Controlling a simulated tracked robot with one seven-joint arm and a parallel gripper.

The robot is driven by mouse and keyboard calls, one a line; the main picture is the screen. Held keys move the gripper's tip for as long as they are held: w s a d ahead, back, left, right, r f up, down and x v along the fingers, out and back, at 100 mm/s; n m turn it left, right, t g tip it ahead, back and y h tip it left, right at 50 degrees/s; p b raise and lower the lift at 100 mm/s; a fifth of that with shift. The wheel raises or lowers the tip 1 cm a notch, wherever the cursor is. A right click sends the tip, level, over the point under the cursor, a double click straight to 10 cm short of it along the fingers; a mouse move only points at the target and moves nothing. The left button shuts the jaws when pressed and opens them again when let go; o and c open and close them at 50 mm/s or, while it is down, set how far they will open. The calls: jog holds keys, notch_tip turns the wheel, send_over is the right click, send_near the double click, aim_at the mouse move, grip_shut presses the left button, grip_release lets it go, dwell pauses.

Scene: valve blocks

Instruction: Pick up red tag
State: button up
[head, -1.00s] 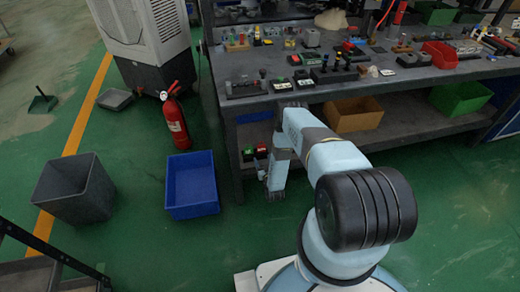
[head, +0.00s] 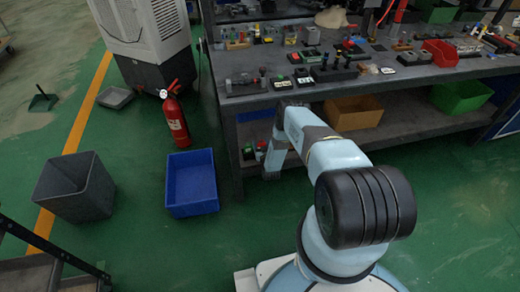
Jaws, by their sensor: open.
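I cannot make out a red tag for certain. Many small parts stand on the workbench (head: 240,101), some with red on them, too small to tell apart. My arm reaches from the lower right toward the bench's front edge. My gripper (head: 270,174) points down in front of the lower shelf, below the bench top. It is open; its fingers are small and partly hidden by my arm, and I see nothing held. Small red and green boxes (head: 248,152) sit on the lower shelf close beside it.
A red bin (head: 440,53) stands on the bench top. Yellow (head: 352,113) and green (head: 460,97) bins are on the lower shelf. A blue bin (head: 192,183), a grey bin (head: 75,188) and a fire extinguisher (head: 175,117) stand on the floor at left.

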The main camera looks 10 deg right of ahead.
jog(key=shift+c, duration=0.2)
jog(key=c, duration=0.7)
jog(key=shift+w+r, duration=0.1)
notch_tip(320, 180, up, 10)
jog(key=shift+f, duration=0.1)
dwell(0.4)
